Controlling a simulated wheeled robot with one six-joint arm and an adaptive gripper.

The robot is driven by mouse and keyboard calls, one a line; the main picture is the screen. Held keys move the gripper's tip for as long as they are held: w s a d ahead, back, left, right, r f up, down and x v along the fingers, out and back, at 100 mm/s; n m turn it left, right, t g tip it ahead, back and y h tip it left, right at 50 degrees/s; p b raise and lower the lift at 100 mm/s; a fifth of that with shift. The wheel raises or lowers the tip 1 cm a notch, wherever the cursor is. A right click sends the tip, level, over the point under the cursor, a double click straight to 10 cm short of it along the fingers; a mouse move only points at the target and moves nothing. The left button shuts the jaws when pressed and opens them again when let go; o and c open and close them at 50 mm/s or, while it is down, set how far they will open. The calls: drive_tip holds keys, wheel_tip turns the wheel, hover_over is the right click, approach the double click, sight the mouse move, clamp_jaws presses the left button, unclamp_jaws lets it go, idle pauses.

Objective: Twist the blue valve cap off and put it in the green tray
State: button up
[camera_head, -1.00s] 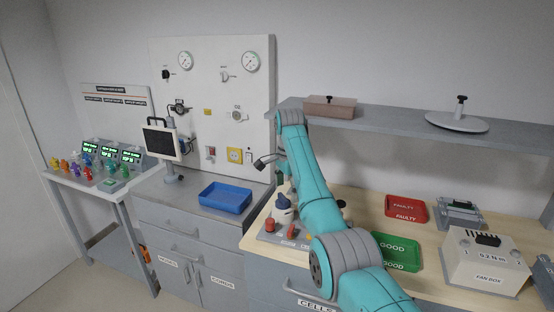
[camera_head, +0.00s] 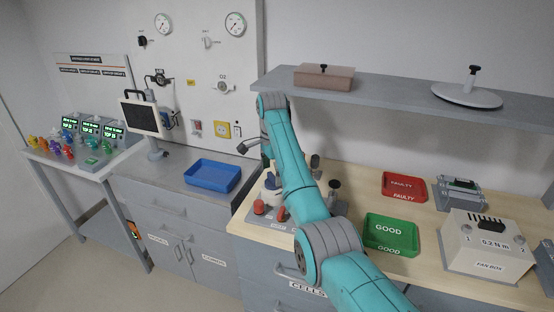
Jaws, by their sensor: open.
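The blue valve cap (camera_head: 270,183) looks like a small dark blue knob on a pale fitting on the bench, at the left edge of my arm, which partly hides it. The green tray (camera_head: 408,240), marked GOOD, lies on the wooden bench to the right of my arm and looks empty. My gripper (camera_head: 247,147) is open and small in view, up and left of the cap and apart from it. Its fingers are hard to make out. No object shows in it.
A red tray (camera_head: 404,198) marked FAULTY lies behind the green one. The fan box (camera_head: 487,252) stands at right. Red knobs (camera_head: 259,207) and dark-topped posts (camera_head: 334,190) stand near the cap. A shelf (camera_head: 400,92) overhangs the bench. A blue tray (camera_head: 213,187) lies at left.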

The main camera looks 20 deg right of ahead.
drive_tip(key=shift+f, duration=0.85)
drive_tip(key=c, duration=1.2)
drive_tip(key=shift+o, duration=1.2)
drive_tip(key=shift+c, duration=0.7)
drive_tip(key=n, duration=0.3)
drive_tip(key=shift+s, duration=0.1)
drive_tip(key=shift+n, duration=0.8)
